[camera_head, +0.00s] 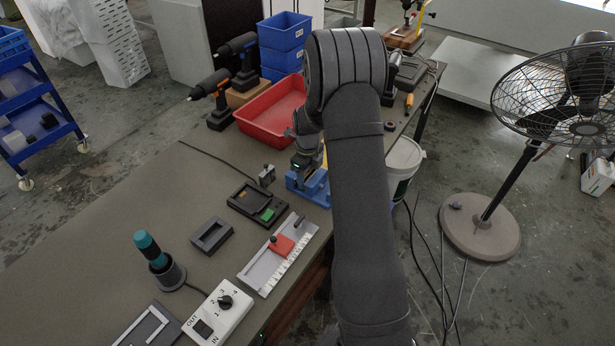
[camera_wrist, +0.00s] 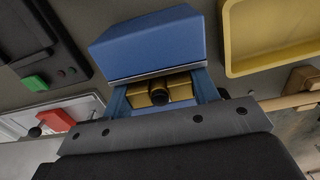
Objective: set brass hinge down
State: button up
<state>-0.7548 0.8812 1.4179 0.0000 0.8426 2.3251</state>
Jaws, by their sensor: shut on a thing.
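My gripper (camera_head: 304,163) is down at the blue fixture (camera_head: 313,187) on the bench, in the head view. The wrist view shows the blue fixture (camera_wrist: 150,42) close up, with a pale metal edge along its near side. Brass-coloured pieces (camera_wrist: 181,86), which look like the brass hinge, lie between its blue side walls. A dark round knob or rod end stands in front of them. My gripper is shut on the hinge, but its fingertips are not clear in the wrist view. I cannot tell whether the hinge rests on the fixture.
A yellow tray (camera_wrist: 238,62) lies right of the fixture. A black device with a green button (camera_head: 267,214) and a ruled plate with a red block (camera_head: 282,246) stand nearby. A red bin (camera_head: 262,122) and drills are behind. The bench's left side (camera_head: 120,215) is mostly clear.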

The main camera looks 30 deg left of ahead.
jog(key=r, duration=0.9)
jog(key=shift+w+r, duration=0.1)
jog(key=shift+w, duration=0.1)
jog(key=w+d+n, duration=0.1)
jog(key=w+d, duration=0.9)
jog(key=w, duration=0.3)
jog(key=a+f, duration=0.2)
jog(key=a, duration=0.1)
jog(key=a+f, duration=0.2)
jog(key=a, duration=0.2)
jog(key=a+f, duration=0.2)
jog(key=a, duration=0.2)
jog(key=shift+s+a, duration=0.2)
jog(key=shift+f, duration=2.05)
jog(key=shift+f, duration=0.1)
jog(key=o, duration=1.1)
jog(key=shift+o, duration=0.2)
